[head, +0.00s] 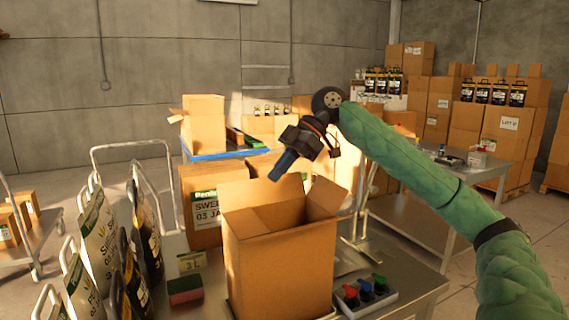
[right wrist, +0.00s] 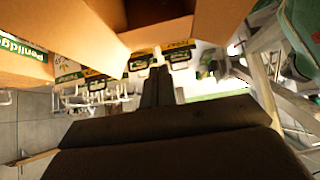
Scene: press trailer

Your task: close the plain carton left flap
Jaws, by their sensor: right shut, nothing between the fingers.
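The plain carton (head: 280,275) stands on the metal table in the head view, its top open. An upright flap (head: 247,191) rises at its left and back, and another flap (head: 325,197) stands up at the right. My right gripper (head: 282,166), with blue fingers, is shut and empty above the back of the carton, apart from the flaps as far as I can tell. In the right wrist view its dark fingers (right wrist: 158,86) are together, with brown cardboard (right wrist: 215,18) at the top. My left gripper is not in view.
A printed carton (head: 200,230) stands behind the plain one. Several standing bags (head: 97,240) fill the left. A red-and-green sponge (head: 185,290) and a tray of coloured knobs (head: 366,291) flank the carton. A blue tray with an open box (head: 203,130) is farther back.

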